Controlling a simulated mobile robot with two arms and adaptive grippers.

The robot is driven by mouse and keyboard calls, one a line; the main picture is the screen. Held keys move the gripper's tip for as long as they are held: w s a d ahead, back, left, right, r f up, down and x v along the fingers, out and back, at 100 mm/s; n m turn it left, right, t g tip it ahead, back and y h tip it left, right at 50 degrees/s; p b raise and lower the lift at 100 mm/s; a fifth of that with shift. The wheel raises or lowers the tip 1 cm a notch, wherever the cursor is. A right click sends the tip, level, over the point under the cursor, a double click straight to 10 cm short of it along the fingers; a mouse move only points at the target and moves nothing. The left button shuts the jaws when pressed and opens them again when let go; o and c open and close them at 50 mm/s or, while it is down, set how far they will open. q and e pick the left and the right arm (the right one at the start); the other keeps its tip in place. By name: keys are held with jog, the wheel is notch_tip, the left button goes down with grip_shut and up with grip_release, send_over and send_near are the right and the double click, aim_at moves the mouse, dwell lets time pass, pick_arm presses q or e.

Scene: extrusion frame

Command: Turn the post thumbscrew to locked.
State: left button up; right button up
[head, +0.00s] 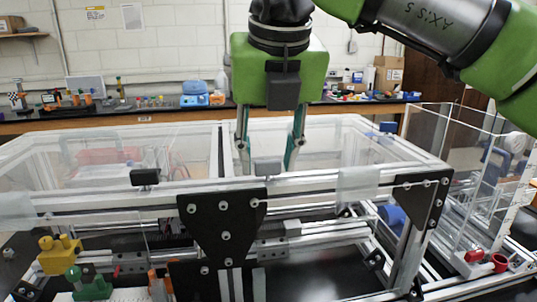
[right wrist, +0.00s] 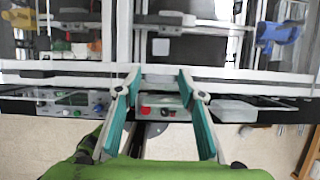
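I cannot pick out the post thumbscrew with certainty in either view. The aluminium extrusion frame (head: 330,196) with clear panels fills the middle of the head view. My right gripper (head: 268,150) points down above the frame's top front rail, behind the black triangular plate (head: 224,222). Its two teal-lined fingers are spread apart with nothing between them. My left gripper is not in view.
A green valve-like part (head: 90,283) and a yellow part (head: 59,254) stand at the lower left. A clear-walled box (head: 455,160) and a red fitting (head: 500,262) are at the right. A workbench (head: 150,124) with small items runs along the back wall.

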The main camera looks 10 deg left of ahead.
dwell(0.3)
jog(key=shift+s+r, duration=0.1)
jog(key=shift+r, duration=0.05)
jog(key=v, duration=1.1)
jog(key=shift+r, duration=0.3)
jog(key=shift+s+r, duration=0.1)
